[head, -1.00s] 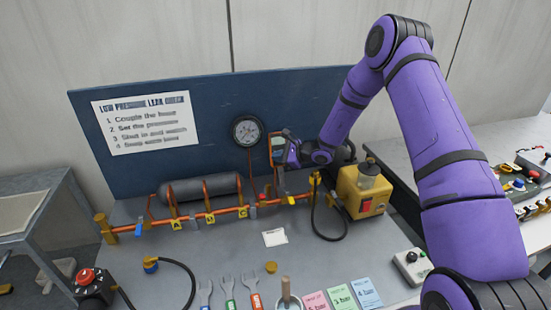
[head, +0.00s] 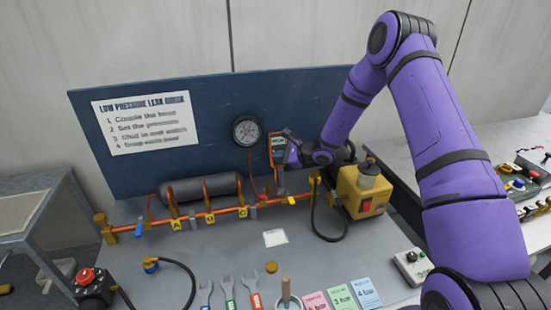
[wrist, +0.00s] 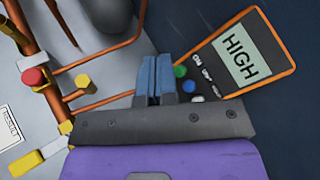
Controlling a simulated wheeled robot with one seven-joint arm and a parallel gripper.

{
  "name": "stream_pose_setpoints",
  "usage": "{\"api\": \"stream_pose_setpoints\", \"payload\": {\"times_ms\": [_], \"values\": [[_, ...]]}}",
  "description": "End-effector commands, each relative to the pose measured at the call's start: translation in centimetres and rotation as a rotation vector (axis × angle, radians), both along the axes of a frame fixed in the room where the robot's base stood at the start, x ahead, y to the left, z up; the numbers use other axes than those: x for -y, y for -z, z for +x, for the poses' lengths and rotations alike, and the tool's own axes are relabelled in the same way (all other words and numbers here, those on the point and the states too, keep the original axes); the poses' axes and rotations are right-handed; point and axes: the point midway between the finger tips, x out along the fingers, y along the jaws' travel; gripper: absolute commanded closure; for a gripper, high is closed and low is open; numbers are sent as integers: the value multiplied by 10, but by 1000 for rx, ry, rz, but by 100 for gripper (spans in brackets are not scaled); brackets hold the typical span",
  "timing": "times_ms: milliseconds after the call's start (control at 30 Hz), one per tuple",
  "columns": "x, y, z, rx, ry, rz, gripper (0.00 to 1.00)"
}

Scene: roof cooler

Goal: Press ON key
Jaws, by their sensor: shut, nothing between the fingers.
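The handheld meter (wrist: 267,74) has a dark body with an orange rim and hangs against the blue back panel. It also shows in the head view (head: 278,146). Its pale screen reads HIGH in the wrist view. A column of keys runs below the screen: a green key (wrist: 180,71) with a small label beside it that looks like ON, a blue key (wrist: 189,86) and a whitish key (wrist: 198,99). My gripper (wrist: 157,62) is shut and empty, its blue-grey fingertips just left of the green key. I cannot tell whether they touch the meter.
Orange pipework (head: 200,216) with valves and a dark tank (head: 205,188) stands left of the meter. A round gauge (head: 246,131) is on the panel. A yellow pump unit (head: 362,192) with a black hose stands at right. Wrenches and coloured cards lie along the bench front.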

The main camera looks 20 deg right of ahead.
Motion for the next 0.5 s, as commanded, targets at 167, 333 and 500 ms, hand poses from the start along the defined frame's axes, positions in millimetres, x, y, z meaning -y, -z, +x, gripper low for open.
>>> {"api": "stream_pose_setpoints", "payload": {"times_ms": [167,333,500], "values": [[0,0,0,0,0,0,100],[0,-5,-8,1,0,-1,100],[0,-11,-21,-1,0,-1,100]]}}
